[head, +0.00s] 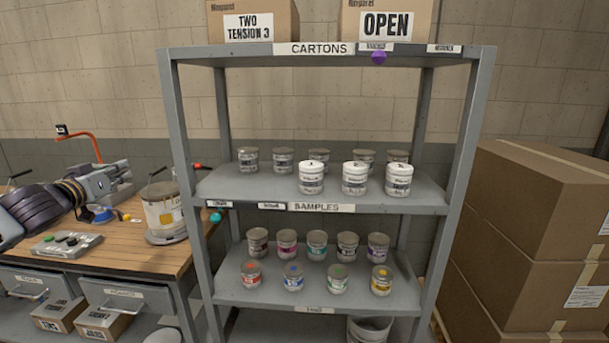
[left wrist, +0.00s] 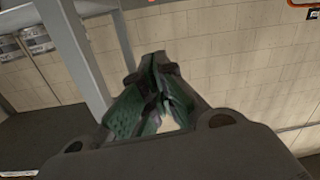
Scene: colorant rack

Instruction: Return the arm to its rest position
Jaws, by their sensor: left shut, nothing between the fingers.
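My left arm comes in from the left over the workbench (head: 130,232). Its gripper (head: 118,178) is left of the grey rack (head: 183,150) and clear of its shelves. In the left wrist view the green-padded fingers (left wrist: 158,75) are shut with nothing between them. A rack post and a few cans (left wrist: 35,40) show at the upper left there, apart from the fingers. My right gripper is in neither view.
White-lidded sample cans (head: 354,179) stand on the middle shelf, with several colour-marked cans (head: 293,277) below. Cartons (head: 255,20) sit on top. A pail (head: 163,212) and a control box (head: 67,244) are on the bench. Stacked boxes (head: 530,210) stand right of the rack.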

